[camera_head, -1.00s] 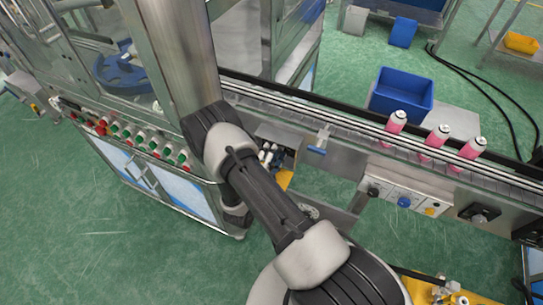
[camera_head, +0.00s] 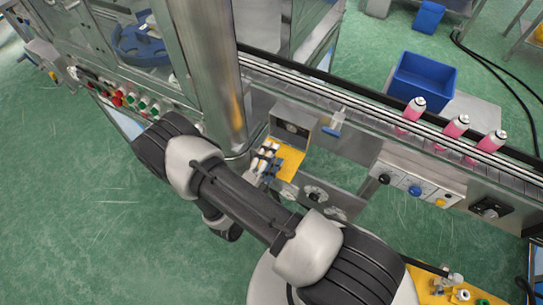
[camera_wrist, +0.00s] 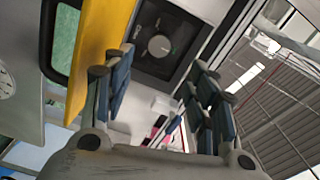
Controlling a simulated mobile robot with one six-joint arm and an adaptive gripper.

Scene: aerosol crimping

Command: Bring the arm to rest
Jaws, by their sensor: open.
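My gripper (camera_wrist: 160,88) shows in the wrist view with its blue-grey padded fingers spread apart and nothing between them. In the head view my gripper (camera_head: 268,160) shows small beside a yellow plate (camera_head: 290,160), partly hidden by my arm. In the wrist view the yellow plate (camera_wrist: 100,45) is close on the left of the fingers, and a dark panel with a round knob (camera_wrist: 159,46) lies beyond them. I cannot tell whether the gripper touches the plate. My arm is bent, with its elbow at the left.
Several pink cans (camera_head: 457,127) stand on the conveyor (camera_head: 345,105). A blue bin (camera_head: 423,82) is behind it. A steel post (camera_head: 207,65) and a machine with buttons (camera_head: 140,101) stand near my elbow. A control panel (camera_head: 416,190) is at right. Green floor is open at lower left.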

